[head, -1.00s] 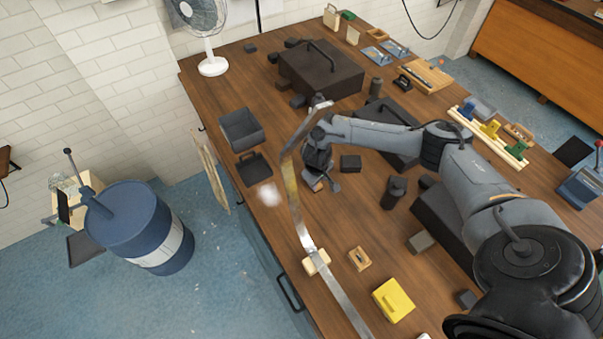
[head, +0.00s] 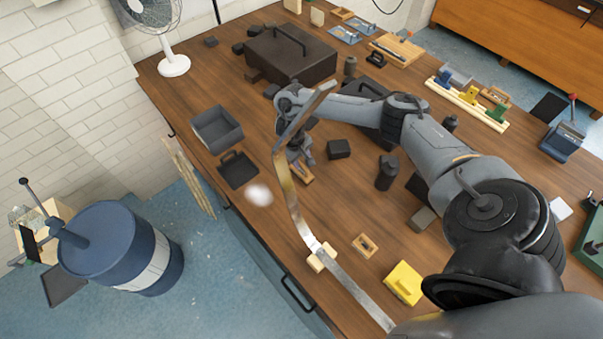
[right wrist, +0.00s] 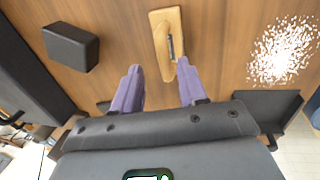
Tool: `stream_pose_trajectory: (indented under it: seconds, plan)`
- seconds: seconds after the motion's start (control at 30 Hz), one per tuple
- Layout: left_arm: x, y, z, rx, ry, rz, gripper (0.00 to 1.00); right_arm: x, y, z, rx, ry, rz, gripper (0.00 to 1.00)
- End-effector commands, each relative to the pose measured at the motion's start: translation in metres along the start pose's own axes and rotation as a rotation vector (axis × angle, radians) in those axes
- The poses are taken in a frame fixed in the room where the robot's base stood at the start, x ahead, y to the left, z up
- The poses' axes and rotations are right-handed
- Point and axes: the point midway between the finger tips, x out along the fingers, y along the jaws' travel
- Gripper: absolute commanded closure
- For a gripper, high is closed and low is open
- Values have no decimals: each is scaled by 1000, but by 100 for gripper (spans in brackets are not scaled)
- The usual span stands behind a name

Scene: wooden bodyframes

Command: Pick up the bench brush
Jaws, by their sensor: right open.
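A wooden tool that looks like the bench brush (right wrist: 163,32) lies on the table in the right wrist view. It has a pale wooden body, a dark strip along its middle and a narrow end close to the right-hand finger. In the head view the brush (head: 305,174) is a small wooden shape, partly hidden by my gripper. My right gripper (right wrist: 157,72) is open and empty, with the brush just ahead of and between its purple fingers. In the head view the right gripper (head: 299,158) hangs just above the table at the brush. My left gripper is not in view.
A pale pile (head: 258,195) lies near a dark dustpan-like tray (head: 238,170) and a grey bin (head: 216,129). A dark block (head: 339,149) stands right of the gripper. A long curved metal strip (head: 298,215) rises in front. Bare tabletop (head: 335,205) lies between.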

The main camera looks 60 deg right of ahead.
Motion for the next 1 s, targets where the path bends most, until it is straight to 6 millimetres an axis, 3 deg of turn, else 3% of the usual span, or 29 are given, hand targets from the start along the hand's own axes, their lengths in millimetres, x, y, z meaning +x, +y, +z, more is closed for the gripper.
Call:
stream_pose_trajectory:
  seconds: [0.03, 0.3, 0.63, 0.9, 1.0]
  plan:
    - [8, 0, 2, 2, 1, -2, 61, 12, -3, 2, 0, -4, -1, 58]
    - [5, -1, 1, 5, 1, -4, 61, 39, -5, 1, 0, -1, 0, 58]
    - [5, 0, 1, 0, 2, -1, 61, 43, -6, 1, -1, 1, -2, 58]
    - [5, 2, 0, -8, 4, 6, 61, 43, -6, 1, -1, 1, -2, 99]
    - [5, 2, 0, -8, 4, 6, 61, 43, -6, 0, -1, 1, -2, 100]
